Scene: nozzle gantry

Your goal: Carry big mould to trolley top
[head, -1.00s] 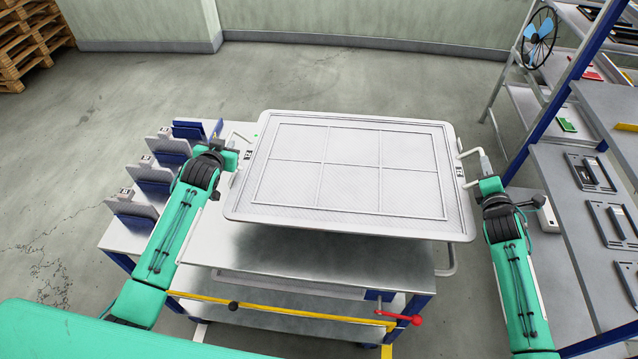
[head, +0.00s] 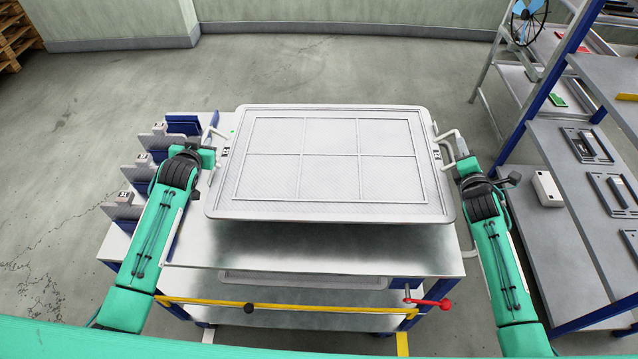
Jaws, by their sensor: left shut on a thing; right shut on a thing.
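The big mould (head: 330,210) is a large light-grey rectangular tray with a raised grid, in the middle of the head view. It has wire handles at its left and right sides. My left gripper (head: 212,143) is shut on the left handle, and my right gripper (head: 452,158) is shut on the right handle. The mould is roughly level and appears above the trolley top (head: 300,251), a bare metal surface that shows in front of it. I cannot tell whether the mould touches the top. The mould hides the back of the trolley top.
Several small moulds (head: 124,208) stand in a row at the trolley's left side. A red-handled lever (head: 430,303) and a yellow bar (head: 300,307) are at its front. Shelving (head: 570,200) with flat parts and a white box (head: 546,188) stands close on the right. Floor behind is clear.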

